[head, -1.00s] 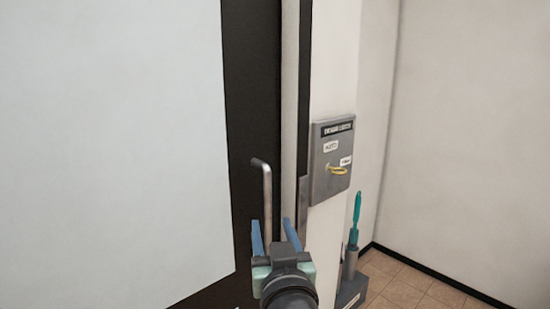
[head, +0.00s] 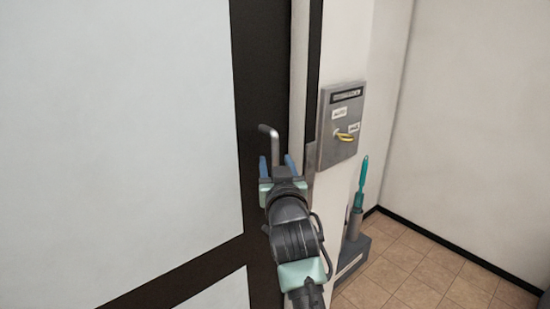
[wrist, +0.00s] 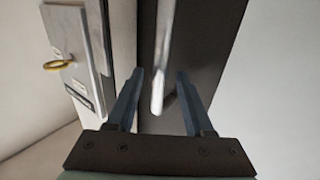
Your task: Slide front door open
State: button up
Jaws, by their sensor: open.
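The front door (head: 150,130) has a large pale panel in a dark frame and fills the left of the head view. Its metal bar handle (head: 268,140) stands upright on the dark frame near the right edge, with its bent top showing above my gripper. My gripper (head: 276,163) is open at the handle, its blue fingers to either side of it in the head view. In the wrist view the handle (wrist: 163,55) runs down between the two spread fingers (wrist: 160,85). I cannot tell whether either finger touches it. The lower handle is hidden by my gripper in the head view.
A grey switch box (head: 342,125) with a yellow key (head: 345,137) is on the white post just right of the door. A teal-handled brush (head: 361,182) stands in a grey holder below it. Tiled floor (head: 425,265) is open at the right.

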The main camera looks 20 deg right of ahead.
jog(key=shift+x, duration=1.05)
grip_shut()
dwell(0.8)
